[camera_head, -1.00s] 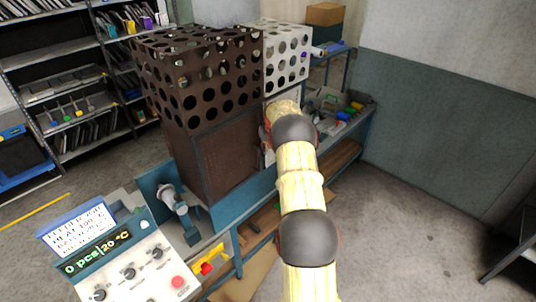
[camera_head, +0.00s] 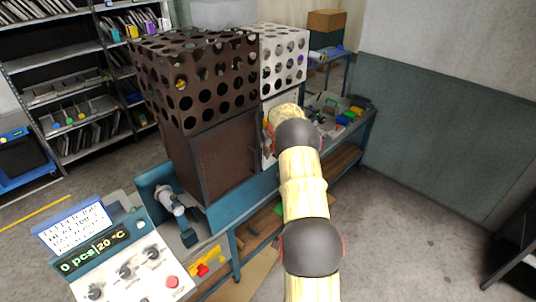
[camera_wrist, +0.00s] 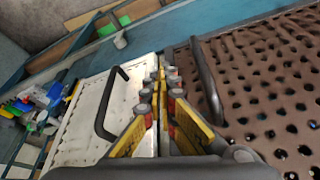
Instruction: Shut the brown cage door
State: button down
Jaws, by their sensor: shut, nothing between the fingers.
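The brown cage (camera_head: 200,85) stands on the blue bench, with a perforated upper part. Its brown door (camera_head: 228,158) is the lower front panel and looks close to flush with the frame; I cannot tell whether a small gap is left. In the wrist view the perforated brown door (camera_wrist: 265,90) fills the right side, with its black bar handle (camera_wrist: 207,82). My gripper (camera_wrist: 160,78) is shut and empty, between that handle and a white panel on the left. In the head view my arm hides the gripper.
A white cage (camera_head: 284,55) stands right beside the brown one; its white panel (camera_wrist: 75,135) has a black handle (camera_wrist: 110,105). A control panel (camera_head: 125,265) is at front left. Coloured parts (camera_head: 348,115) lie on the bench further right.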

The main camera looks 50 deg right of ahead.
jog(key=s+d+v, duration=0.1)
jog(key=v, duration=0.9)
jog(key=shift+d+b, duration=0.15)
jog(key=shift+b, duration=0.15)
jog(key=shift+w+f, duration=0.1)
jog(key=shift+f, duration=0.05)
